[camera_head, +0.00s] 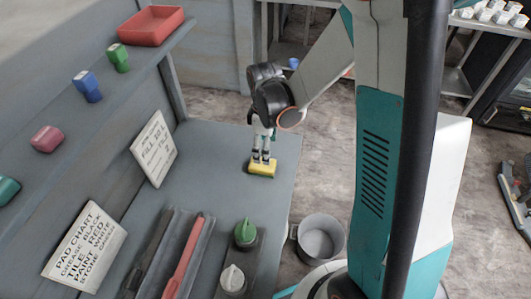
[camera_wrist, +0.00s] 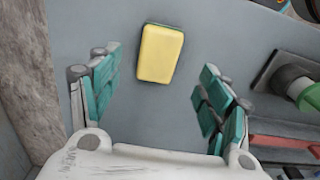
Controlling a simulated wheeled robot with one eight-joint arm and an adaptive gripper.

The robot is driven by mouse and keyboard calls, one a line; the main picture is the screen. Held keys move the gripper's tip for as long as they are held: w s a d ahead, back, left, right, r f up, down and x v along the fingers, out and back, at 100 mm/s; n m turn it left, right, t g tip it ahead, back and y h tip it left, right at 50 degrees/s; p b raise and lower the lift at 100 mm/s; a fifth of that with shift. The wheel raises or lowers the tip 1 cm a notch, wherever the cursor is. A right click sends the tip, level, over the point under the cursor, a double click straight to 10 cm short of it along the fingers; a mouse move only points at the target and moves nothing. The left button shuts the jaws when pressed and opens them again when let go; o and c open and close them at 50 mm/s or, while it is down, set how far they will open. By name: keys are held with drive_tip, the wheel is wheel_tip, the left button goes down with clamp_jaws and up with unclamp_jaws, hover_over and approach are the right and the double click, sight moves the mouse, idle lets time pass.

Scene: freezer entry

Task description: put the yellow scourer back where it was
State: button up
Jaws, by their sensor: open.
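The yellow scourer (camera_head: 262,170) lies flat on the grey bench top near its far right part. It also shows in the wrist view (camera_wrist: 160,54), with a thin dark green edge along its top. My gripper (camera_head: 262,157) points down right at the scourer in the head view. In the wrist view my gripper (camera_wrist: 155,85) has its two teal-padded fingers wide apart, with bare bench between them. The scourer lies beyond the fingertips, between their lines, and no finger visibly touches it.
A pad chart sign (camera_head: 86,246) and a second sign (camera_head: 154,149) lean at the wall. A shelf holds a red tray (camera_head: 151,25) and several coloured blocks. A green-knobbed item (camera_head: 246,232) and a red-handled tool (camera_head: 185,258) occupy the bench front. A bucket (camera_head: 320,238) stands beside the bench.

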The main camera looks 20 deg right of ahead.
drive_tip(key=s+r+m+t, duration=0.3)
drive_tip(key=s+r+m, duration=0.2)
drive_tip(key=r, duration=0.5)
drive_tip(key=s+r+m+t, duration=0.4)
drive_tip(key=s+r+m, duration=0.2)
drive_tip(key=s+r, duration=0.4)
drive_tip(key=shift+a+r, duration=0.35)
drive_tip(key=shift+r, duration=0.1)
drive_tip(key=shift+f+b, duration=0.45)
drive_tip(key=shift+f, duration=0.3)
